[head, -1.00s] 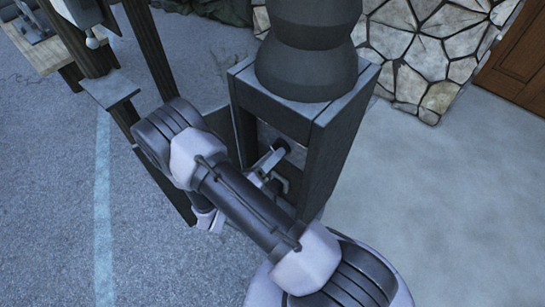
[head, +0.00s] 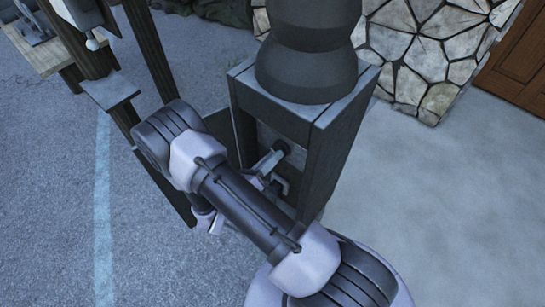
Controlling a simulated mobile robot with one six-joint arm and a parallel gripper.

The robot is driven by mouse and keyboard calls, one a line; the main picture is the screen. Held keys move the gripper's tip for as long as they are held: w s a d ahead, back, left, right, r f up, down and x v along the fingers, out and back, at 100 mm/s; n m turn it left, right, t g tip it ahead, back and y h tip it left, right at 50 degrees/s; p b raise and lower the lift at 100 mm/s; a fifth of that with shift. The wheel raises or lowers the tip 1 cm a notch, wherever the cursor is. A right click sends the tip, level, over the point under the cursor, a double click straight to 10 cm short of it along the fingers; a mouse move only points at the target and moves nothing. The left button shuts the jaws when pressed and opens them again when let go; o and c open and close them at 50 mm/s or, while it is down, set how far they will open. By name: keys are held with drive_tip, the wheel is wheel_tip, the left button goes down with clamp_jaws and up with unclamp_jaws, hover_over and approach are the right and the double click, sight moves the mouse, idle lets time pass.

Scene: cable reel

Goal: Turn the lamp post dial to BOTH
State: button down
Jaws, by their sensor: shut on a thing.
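The lamp post (head: 335,150) is a dark square pedestal with a thick rounded column (head: 308,45) on top. Its front has a recess with a grey panel. A small dark dial (head: 283,147) sits on that panel. My gripper (head: 281,164) reaches into the recess from the left, with its pale fingers at the panel. It is shut on the dial, whose face and markings are mostly hidden. I cannot read which setting it points to.
A hinged-looking dark flap (head: 220,127) stands at the recess's left side. Wooden posts and a small ledge (head: 110,90) are at the upper left. A stone wall (head: 425,55) and brown door (head: 515,65) stand behind right. The pale ground at right is clear.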

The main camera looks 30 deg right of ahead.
drive_tip(key=shift+w+m+b, duration=0.15)
drive_tip(key=shift+m+b, duration=0.7)
drive_tip(key=shift+m, duration=8.15)
drive_tip(key=c, duration=1.4)
unclamp_jaws()
drive_tip(key=shift+o, duration=0.2)
drive_tip(key=p+v, duration=0.3)
drive_tip(key=v, duration=1.4)
drive_tip(key=shift+a, duration=0.25)
